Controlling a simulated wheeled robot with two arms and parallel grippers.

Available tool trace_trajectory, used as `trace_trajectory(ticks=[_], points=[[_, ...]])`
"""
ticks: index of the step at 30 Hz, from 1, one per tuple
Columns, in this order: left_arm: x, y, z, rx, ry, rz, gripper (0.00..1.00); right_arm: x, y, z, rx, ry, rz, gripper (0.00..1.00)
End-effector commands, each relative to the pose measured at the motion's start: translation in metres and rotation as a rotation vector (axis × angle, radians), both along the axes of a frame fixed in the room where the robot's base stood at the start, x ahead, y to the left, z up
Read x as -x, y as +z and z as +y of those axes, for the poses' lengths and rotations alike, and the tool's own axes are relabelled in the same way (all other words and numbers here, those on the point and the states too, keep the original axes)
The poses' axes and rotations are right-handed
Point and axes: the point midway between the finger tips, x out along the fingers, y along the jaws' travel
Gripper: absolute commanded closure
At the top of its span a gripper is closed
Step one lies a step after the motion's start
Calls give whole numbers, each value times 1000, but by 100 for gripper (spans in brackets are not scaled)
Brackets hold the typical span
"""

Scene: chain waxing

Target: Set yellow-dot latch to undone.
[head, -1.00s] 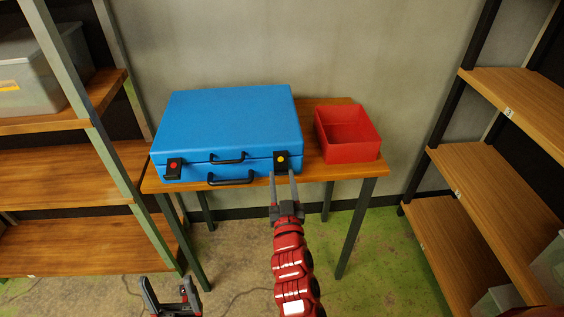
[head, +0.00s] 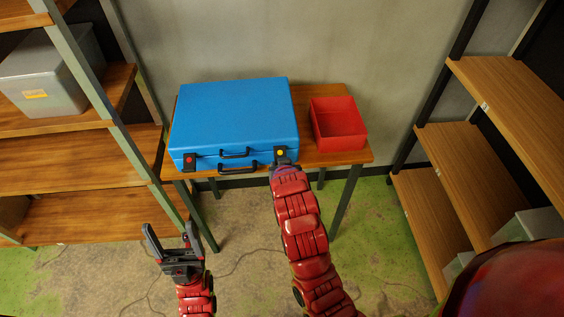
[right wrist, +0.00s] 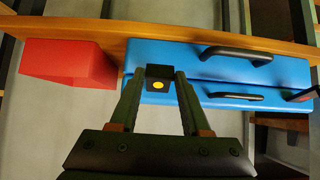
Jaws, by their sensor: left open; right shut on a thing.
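The blue case (head: 235,112) lies closed on a table, with two black handles on its front. The yellow-dot latch (head: 281,153) is a small black block at the front's right end, also in the right wrist view (right wrist: 158,73). My right gripper (right wrist: 159,84) is shut on this latch, one finger on each side; in the head view its fingers (head: 281,162) are partly hidden by its arm. I cannot tell whether the latch is done up. The red-dot latch (head: 189,162) sits at the left end. My left gripper (head: 169,234) is open and empty, low before the table.
A red open box (head: 338,140) stands right of the case on the wooden table (head: 305,94). Shelves flank both sides, the left one (head: 80,164) holding a grey bin (head: 45,80). The floor between my left gripper and the table is clear apart from cables.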

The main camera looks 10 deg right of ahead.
Motion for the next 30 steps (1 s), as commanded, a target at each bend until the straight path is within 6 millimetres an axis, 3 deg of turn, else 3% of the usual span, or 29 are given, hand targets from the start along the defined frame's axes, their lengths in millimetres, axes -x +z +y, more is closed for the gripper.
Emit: trace_trajectory(ticks=[10, 26, 27, 30], points=[[0, 7, 0, 0, 0, 0, 22, -2, 9, 0, -4, 0, 129, 100], [0, 8, 0, 0, 0, 0, 22, -2, 11, 0, -6, -1, 147, 100], [0, 8, 0, 0, 0, 0, 22, -2, 11, 0, -6, -1, 147, 46], [0, 8, 0, 0, 0, 0, 22, -2, 11, 0, -6, -1, 146, 28]])
